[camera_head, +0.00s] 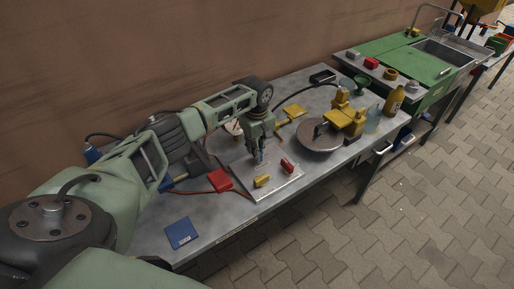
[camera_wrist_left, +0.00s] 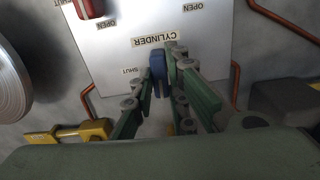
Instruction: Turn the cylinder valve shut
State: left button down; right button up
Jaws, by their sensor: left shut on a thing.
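A pale valve plate (camera_head: 290,187) lies on the grey bench. In the left wrist view the plate (camera_wrist_left: 205,60) carries a CYLINDER label (camera_wrist_left: 158,39), a SHUT label (camera_wrist_left: 130,70) and OPEN labels. A blue handle (camera_wrist_left: 157,64) stands just below the CYLINDER label, to the right of SHUT. My left gripper (camera_wrist_left: 157,76) is shut on this blue handle, with its green fingers on either side. In the head view my left gripper (camera_head: 259,157) reaches down over the plate and mostly hides the handle. My right gripper is not in view.
A yellow handle (camera_head: 262,181) and a red handle (camera_head: 287,166) stand close by on the plate. A round metal disc (camera_head: 318,147) with yellow parts is to the right. A red box (camera_head: 219,180) and a blue booklet (camera_head: 182,232) lie left. Copper pipes (camera_wrist_left: 287,22) run beside the plate.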

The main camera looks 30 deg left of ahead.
pick_arm(q)
jog(key=shift+d+r+m+p, duration=0.1)
jog(key=shift+r+m+p, duration=0.1)
jog(key=shift+m+p, duration=1.1)
jog(key=shift+m, duration=0.1)
jog(key=m+p, duration=0.1)
jog(key=m, duration=0.2)
jog(key=shift+f+m, duration=0.15)
jog(key=shift+m, duration=0.15)
jog(key=m, duration=0.5)
jog(key=shift+p, duration=0.3)
jog(key=m, duration=0.5)
jog(key=shift+m, duration=0.4)
jog(key=c, duration=1.7)
grip_release()
